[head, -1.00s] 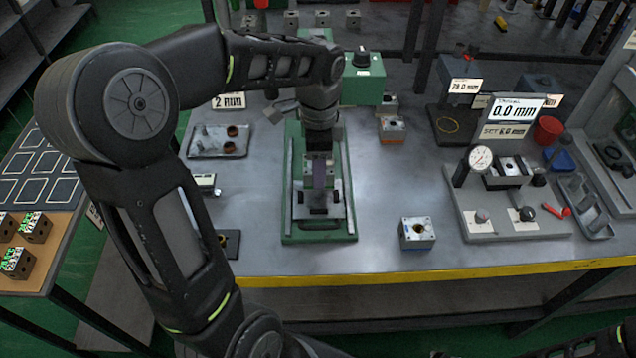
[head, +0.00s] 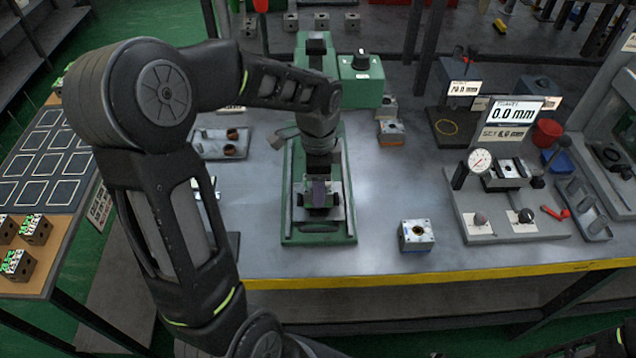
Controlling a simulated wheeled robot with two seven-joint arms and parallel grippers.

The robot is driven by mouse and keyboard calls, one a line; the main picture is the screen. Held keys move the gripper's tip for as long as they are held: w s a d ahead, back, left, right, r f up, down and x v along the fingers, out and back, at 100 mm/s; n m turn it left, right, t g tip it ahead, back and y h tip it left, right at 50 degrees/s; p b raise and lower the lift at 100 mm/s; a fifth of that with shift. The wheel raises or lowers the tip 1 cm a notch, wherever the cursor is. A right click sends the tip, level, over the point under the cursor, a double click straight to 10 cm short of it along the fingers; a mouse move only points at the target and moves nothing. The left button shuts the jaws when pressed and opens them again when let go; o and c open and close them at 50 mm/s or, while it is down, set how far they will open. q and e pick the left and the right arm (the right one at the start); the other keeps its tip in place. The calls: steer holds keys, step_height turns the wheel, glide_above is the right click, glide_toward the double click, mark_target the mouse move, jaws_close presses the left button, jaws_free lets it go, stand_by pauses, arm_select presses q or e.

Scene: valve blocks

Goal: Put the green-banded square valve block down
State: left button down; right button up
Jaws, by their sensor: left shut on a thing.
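My left gripper (head: 319,190) points down over the bed of the green machine (head: 291,232) in the middle of the bench. It is shut on a small block, taken to be the green-banded square valve block. The fingers and wrist hide most of it, and I cannot make out its band. A purple-grey face shows between the fingers, close over the metal fixture on the bed. I cannot tell whether the block touches the fixture. My right gripper is not in view.
A blue-banded block (head: 416,236) stands on the bench to the right, with an orange-banded block (head: 391,133) farther back. A gauge stand (head: 515,226) is at right. A grey tray (head: 205,153) lies at left. Bench between machine and gauge is mostly clear.

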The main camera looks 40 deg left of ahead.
arm_select(q)
steer(key=shift+f+b, duration=0.4)
steer(key=shift+f, duration=0.1)
steer(key=c, duration=0.6)
jaws_free()
steer(key=shift+r+p, duration=0.4)
steer(key=shift+r, duration=0.45)
step_height(320, 180, up, 11)
steer(key=shift+r, duration=0.2)
